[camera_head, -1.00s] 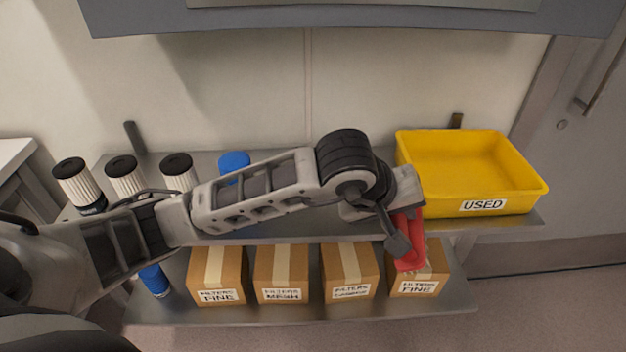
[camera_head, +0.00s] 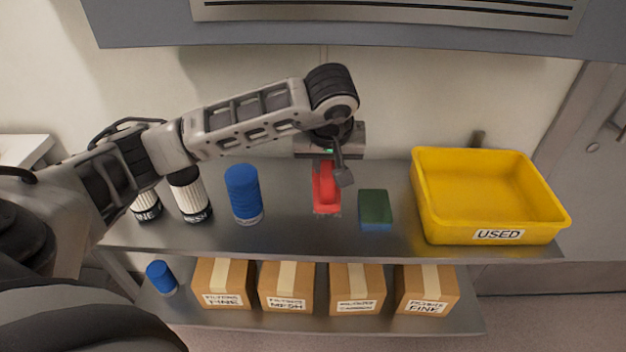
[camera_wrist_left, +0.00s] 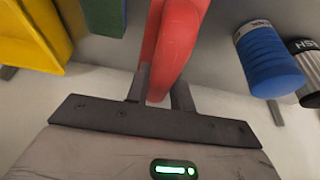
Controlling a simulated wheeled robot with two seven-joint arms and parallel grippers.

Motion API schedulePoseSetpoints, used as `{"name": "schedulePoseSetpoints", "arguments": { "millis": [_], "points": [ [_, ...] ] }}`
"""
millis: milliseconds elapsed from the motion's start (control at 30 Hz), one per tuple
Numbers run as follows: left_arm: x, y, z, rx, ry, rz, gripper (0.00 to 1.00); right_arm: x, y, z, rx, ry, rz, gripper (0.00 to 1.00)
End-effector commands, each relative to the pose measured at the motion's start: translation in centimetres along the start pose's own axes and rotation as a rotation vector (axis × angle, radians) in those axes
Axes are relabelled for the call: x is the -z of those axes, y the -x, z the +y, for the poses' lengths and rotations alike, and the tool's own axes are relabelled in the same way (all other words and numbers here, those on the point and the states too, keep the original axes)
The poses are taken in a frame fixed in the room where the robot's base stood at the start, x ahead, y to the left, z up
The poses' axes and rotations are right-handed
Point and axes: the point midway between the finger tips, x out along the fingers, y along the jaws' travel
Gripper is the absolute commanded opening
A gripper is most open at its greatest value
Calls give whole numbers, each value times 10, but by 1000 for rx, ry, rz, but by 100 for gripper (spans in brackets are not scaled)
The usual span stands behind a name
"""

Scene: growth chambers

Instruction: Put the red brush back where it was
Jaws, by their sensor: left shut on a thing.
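The red brush (camera_head: 326,190) is at the upper shelf, between the blue cylinder (camera_head: 243,194) and the green and blue sponge (camera_head: 375,209). My left gripper (camera_head: 327,163) is shut on the brush's handle from above. The bristle end points down; I cannot tell whether it touches the shelf. In the left wrist view the red handle (camera_wrist_left: 172,45) sits between the two dark fingers (camera_wrist_left: 158,88). The lower end of the brush is out of that view. My right gripper is not in view.
The upper shelf (camera_head: 290,238) also holds a yellow bin (camera_head: 490,200) marked USED at the right and white filter cartridges (camera_head: 189,195) at the left. Cardboard boxes (camera_head: 286,285) and a blue cylinder (camera_head: 161,277) stand on the lower shelf. A grey cabinet (camera_head: 350,25) overhangs the back.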

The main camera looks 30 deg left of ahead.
Motion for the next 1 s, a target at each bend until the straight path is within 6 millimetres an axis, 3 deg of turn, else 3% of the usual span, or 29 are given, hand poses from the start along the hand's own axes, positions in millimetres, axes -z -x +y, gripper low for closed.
{"name": "schedulePoseSetpoints", "arguments": {
  "millis": [100, 400, 600, 833, 867, 900, 933, 1000],
  "points": [
    [0, -20, -14, 2, 2, -1, 5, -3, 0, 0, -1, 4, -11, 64],
    [0, -46, -31, 2, 1, 0, 5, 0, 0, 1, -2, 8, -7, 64],
    [-10, -69, -29, -1, 0, -1, 5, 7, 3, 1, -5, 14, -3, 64],
    [-11, -72, -28, -2, -1, 2, 5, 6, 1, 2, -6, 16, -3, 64],
    [-11, -72, -28, -2, -1, 1, 29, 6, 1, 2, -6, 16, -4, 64],
    [-12, -72, -28, -2, -1, 0, 40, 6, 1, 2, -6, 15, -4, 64],
    [-12, -72, -28, -2, -1, 0, 45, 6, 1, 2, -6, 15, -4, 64],
    [-11, -72, -28, -2, -1, 1, 45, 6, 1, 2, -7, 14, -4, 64]
  ]
}}
